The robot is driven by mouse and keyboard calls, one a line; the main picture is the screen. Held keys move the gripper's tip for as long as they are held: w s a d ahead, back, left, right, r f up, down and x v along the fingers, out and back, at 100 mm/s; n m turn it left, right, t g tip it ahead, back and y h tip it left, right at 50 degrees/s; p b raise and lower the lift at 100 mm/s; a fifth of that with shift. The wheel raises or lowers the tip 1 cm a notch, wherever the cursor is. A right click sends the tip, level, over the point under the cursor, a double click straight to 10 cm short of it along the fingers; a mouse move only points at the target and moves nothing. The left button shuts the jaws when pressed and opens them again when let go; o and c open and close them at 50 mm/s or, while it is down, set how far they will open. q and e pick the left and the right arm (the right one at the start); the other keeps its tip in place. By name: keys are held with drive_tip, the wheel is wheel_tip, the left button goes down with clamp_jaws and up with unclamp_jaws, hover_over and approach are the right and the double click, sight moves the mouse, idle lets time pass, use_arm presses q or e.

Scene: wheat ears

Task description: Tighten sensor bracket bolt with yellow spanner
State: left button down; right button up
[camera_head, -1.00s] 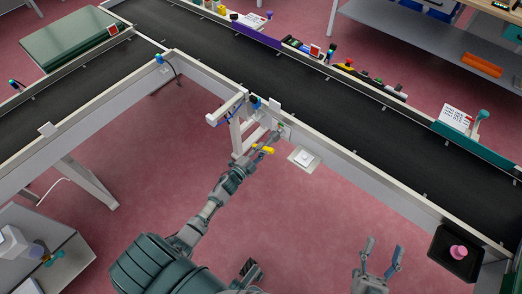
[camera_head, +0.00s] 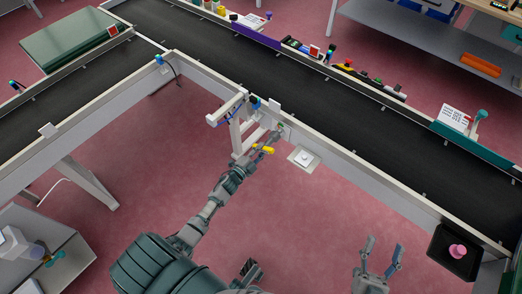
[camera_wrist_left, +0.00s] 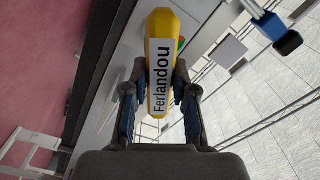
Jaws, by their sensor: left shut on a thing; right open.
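The yellow spanner (camera_head: 263,149) is at the conveyor's near side, beside the white sensor bracket (camera_head: 238,118). My left gripper (camera_head: 256,144) is shut on it. In the left wrist view the yellow handle (camera_wrist_left: 160,62), lettered "Ferlandou", lies between the two fingers (camera_wrist_left: 158,88). The spanner's far end and the bolt cannot be made out, so I cannot tell whether they touch. A blue and black part (camera_wrist_left: 280,35) on a pale bar shows at the upper right of the wrist view. My right gripper (camera_head: 382,256) is open and empty, low in front of the conveyor.
The dark conveyor belt (camera_head: 300,90) runs across behind the bracket, with a pale rail along its near edge. A white switch box (camera_head: 304,158) hangs right of the bracket. A black tray (camera_head: 455,252) with a pink object (camera_head: 458,251) is at the right. Open floor lies between my arms.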

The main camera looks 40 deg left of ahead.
use_arm(q)
drive_tip(key=shift+w, duration=0.2)
drive_tip(key=shift+w+b, duration=0.4)
drive_tip(key=shift+w, duration=0.6)
drive_tip(key=shift+s+r, duration=0.1)
drive_tip(key=shift+s, duration=0.1)
drive_tip(key=shift+s, duration=0.15)
drive_tip(key=shift+s+p, duration=0.7)
drive_tip(key=shift+s, duration=0.75)
